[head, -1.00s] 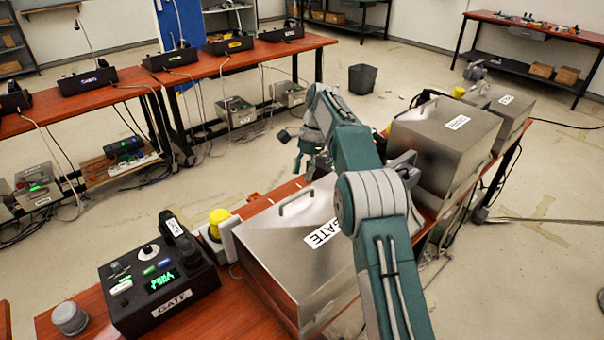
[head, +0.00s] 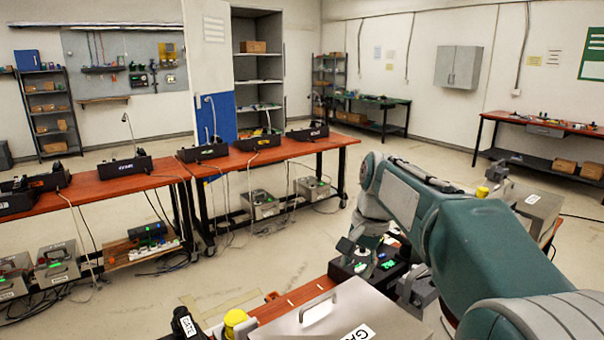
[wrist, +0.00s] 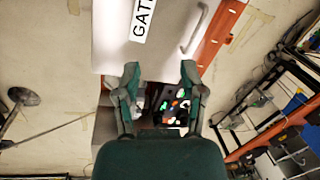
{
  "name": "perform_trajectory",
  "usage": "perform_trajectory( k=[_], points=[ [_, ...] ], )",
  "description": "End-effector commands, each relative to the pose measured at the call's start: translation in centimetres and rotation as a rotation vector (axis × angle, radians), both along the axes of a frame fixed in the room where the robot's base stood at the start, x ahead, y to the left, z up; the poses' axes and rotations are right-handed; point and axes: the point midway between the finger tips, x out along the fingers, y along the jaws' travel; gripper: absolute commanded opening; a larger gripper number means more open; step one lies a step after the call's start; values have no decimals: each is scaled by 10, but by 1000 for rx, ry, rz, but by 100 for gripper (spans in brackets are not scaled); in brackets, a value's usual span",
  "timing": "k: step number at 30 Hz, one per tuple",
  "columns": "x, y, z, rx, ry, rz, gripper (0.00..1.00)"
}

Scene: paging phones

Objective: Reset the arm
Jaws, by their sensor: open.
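My gripper (wrist: 160,67) is open in the wrist view, its two green fingers apart with nothing held between them. A metal box (wrist: 170,48) with a part-cut "GAT" label lies ahead of the fingertips in that view. A dark panel with coloured buttons (wrist: 176,104) shows between the fingers, farther off. In the head view, my green arm reaches in from the lower right and bends down at its far end. The metal box (head: 312,326) shows at the bottom edge there, below the arm's end. The finger opening is hard to make out in the head view.
A long red workbench (head: 290,150) with several black desk phones stands at the left. A dark phone console with green lights (head: 362,262) sits beyond the metal box. A yellow button (head: 236,318) is beside the box. Open floor lies between the benches.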

Motion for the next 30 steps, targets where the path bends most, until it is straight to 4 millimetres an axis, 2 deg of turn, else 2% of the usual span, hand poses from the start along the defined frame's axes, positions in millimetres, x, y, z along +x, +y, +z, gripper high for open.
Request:
perform_trajectory(
  k=[1, 6, 13, 17, 24, 30],
  points=[
    [-16, -4, 7, -11, -30, 23, 53],
    [-64, -14, 15, -53, -125, 114, 53],
    [-132, -27, 10, -125, -249, 243, 53],
    [-169, -34, -1, -172, -313, 318, 53],
    [-230, -44, -34, -265, -422, 451, 53],
    [-252, -48, -52, -310, -465, 510, 53]
  ],
)
